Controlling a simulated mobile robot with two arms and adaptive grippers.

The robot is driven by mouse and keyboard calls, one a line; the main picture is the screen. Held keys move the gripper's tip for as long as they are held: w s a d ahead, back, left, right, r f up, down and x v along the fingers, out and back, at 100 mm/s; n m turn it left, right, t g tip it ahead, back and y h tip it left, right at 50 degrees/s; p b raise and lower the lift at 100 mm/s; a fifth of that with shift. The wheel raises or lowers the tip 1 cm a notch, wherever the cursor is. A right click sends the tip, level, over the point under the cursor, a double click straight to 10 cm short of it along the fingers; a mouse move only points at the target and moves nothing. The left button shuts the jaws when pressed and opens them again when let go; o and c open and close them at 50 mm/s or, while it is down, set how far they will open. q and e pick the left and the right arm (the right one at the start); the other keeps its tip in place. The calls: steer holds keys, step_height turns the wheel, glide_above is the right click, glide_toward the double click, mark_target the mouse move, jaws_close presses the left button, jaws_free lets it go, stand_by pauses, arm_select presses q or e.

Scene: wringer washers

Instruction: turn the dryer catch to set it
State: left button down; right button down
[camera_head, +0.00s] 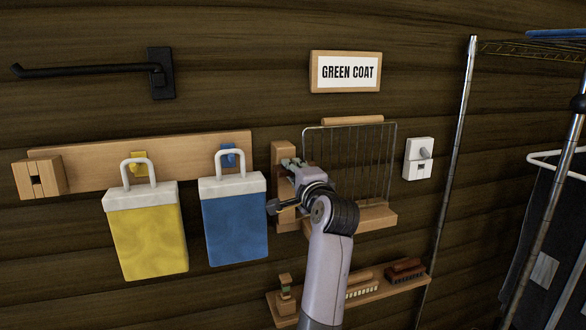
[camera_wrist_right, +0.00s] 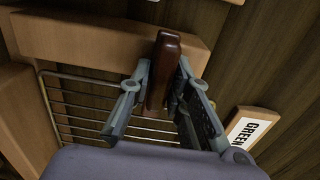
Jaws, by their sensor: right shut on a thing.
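The dryer catch (camera_wrist_right: 165,58) is a dark red-brown wooden piece on a pale wooden bar (camera_wrist_right: 90,38) in the right wrist view. My right gripper (camera_wrist_right: 164,75) has one finger on each side of it and is shut on it. In the head view my right gripper (camera_head: 291,164) reaches the wooden post at the left side of the wire dryer rack (camera_head: 350,160). There the gripper hides the catch, so its angle is hard to tell. The rack's wires also show in the wrist view (camera_wrist_right: 85,115). My left gripper is not in view.
A yellow bag (camera_head: 148,235) and a blue bag (camera_head: 235,225) hang close left of my right arm. A brush shelf (camera_head: 385,290) is below, a switch (camera_head: 418,158) to the right. A "GREEN COAT" sign (camera_head: 346,72) is above. A metal rack post (camera_head: 455,140) stands at right.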

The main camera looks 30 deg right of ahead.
steer(key=shift+f, duration=0.15)
steer(key=c, duration=1.9)
jaws_free()
steer(key=o, duration=0.3)
steer(key=shift+d, duration=0.1)
steer(key=shift+o, duration=0.2)
steer(key=v, duration=1.2)
